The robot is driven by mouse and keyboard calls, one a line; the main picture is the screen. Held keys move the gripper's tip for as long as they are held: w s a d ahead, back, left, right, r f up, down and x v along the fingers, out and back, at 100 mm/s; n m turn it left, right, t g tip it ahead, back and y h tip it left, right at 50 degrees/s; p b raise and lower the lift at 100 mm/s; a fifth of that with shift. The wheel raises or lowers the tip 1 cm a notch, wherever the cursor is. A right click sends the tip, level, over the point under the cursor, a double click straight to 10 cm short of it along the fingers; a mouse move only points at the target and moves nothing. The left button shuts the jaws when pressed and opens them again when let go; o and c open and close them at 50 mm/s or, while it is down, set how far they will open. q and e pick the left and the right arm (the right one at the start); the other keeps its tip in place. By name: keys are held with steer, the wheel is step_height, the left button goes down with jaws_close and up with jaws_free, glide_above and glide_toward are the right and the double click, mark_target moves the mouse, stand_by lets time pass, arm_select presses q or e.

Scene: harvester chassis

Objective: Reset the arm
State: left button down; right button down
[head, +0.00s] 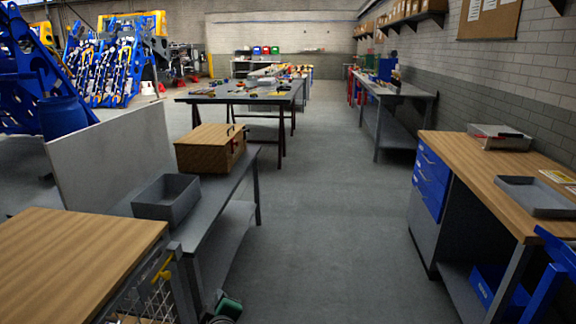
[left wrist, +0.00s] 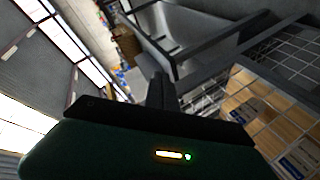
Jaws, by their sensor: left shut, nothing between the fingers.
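My left gripper (head: 222,307) shows at the bottom edge of the head view, below the grey bench and right of the wire-sided cart. Only a small dark and green part of it is visible there. In the left wrist view its fingers (left wrist: 161,92) are together in the middle, with nothing held between them. Its dark green housing fills the bottom of that view. My right gripper is in neither view.
A wood-topped wire cart (head: 75,250) stands at the lower left. A grey bench (head: 225,195) holds a grey bin (head: 166,198) and a wooden box (head: 210,148). A wooden workbench (head: 470,165) is at the right. The middle floor (head: 320,230) is clear.

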arm_select(q)
steer(key=s+f+m+g+h, duration=0.25)
steer(key=s+m, duration=0.25)
steer(key=s, duration=0.4)
steer(key=s+f+m+g+h, duration=0.1)
steer(key=s+f+m+g, duration=0.3)
steer(key=s, duration=0.5)
steer(key=s+f+m+g+h, duration=0.1)
steer(key=s+f+m+g, duration=0.35)
steer(key=s, duration=0.45)
steer(key=w+p+v, duration=0.3)
steer(key=p+v, duration=1.7)
steer(key=shift+r+m, duration=0.35)
steer(key=shift+r, duration=0.3)
